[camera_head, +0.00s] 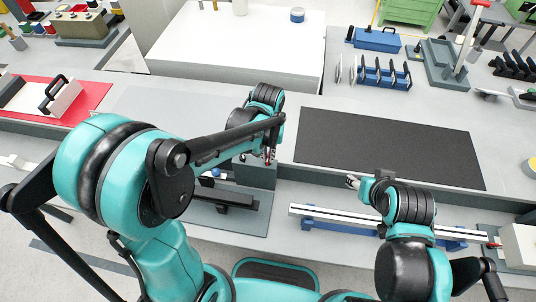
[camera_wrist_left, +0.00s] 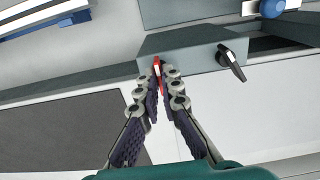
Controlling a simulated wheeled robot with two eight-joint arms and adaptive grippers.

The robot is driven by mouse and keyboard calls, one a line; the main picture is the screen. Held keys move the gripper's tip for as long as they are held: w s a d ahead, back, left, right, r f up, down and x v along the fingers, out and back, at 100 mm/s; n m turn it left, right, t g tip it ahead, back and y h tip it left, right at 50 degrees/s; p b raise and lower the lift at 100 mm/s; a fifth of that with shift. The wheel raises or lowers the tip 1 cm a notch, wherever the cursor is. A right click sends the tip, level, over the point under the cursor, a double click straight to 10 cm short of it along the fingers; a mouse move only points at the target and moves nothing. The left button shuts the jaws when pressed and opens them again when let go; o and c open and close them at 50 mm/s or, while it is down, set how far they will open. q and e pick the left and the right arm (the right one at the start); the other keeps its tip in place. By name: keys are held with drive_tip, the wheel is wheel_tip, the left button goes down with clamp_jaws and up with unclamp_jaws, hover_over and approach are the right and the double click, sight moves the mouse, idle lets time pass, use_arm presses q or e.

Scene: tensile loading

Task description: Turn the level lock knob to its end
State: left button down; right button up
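In the left wrist view a red knob (camera_wrist_left: 157,66) sits on the front of a grey block (camera_wrist_left: 192,55). A black knob with a white tip (camera_wrist_left: 231,62) is on the same block, to the right. I cannot tell from a label which one is the level lock knob. My left gripper (camera_wrist_left: 162,77) has its fingertips close together on both sides of the red knob, which is partly hidden between them. In the head view my left gripper (camera_head: 268,156) is at the grey block (camera_head: 256,174). My right gripper (camera_head: 353,182) is apart, near the dark mat's front edge.
A dark mat (camera_head: 390,146) lies on the bench to the right. A long rail on blue supports (camera_head: 335,222) runs below my right gripper. A black bar (camera_head: 228,198) lies in front of the block. A blue rack (camera_head: 384,76) stands at the back right.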

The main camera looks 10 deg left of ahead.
use_arm(q)
drive_tip(key=shift+w, duration=0.1)
idle(0.5)
drive_tip(key=c, duration=1.7)
unclamp_jaws()
drive_tip(key=shift+r, duration=0.1)
wheel_tip(320, 180, up, 12)
drive_tip(key=shift+f, duration=0.1)
